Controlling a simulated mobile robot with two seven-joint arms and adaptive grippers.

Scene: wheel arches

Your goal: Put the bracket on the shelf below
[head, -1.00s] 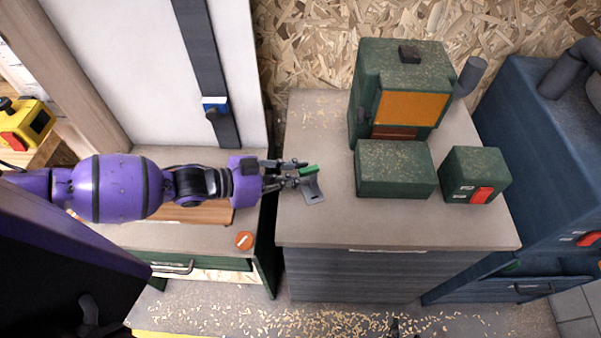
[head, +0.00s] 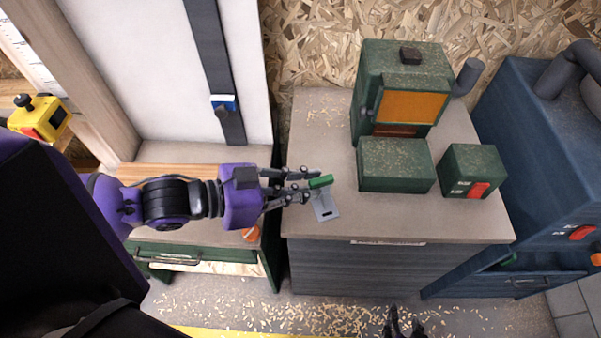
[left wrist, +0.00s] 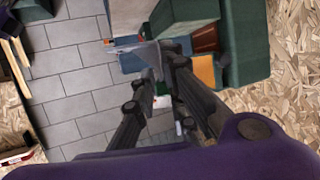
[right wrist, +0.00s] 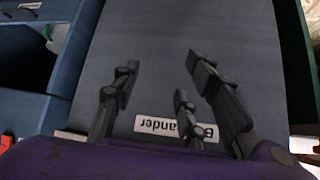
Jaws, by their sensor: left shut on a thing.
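The bracket (head: 327,209) is a grey metal plate with a dark slot and a green piece at its upper end. In the head view my left gripper (head: 306,184) is shut on it, holding it over the left part of the middle bench top. The bracket also shows as a grey plate at the fingertips in the left wrist view (left wrist: 140,54). My right gripper (head: 403,324) shows only at the bottom edge of the head view. In the right wrist view its fingers (right wrist: 165,85) are spread and empty before a dark cabinet front. I cannot identify the shelf below.
The middle bench (head: 390,228) carries a green machine (head: 400,60), a green block (head: 395,165) and a green box with a red switch (head: 472,170). A blue machine (head: 530,150) stands right. A lower green cabinet (head: 215,250) stands left. Chips litter the floor.

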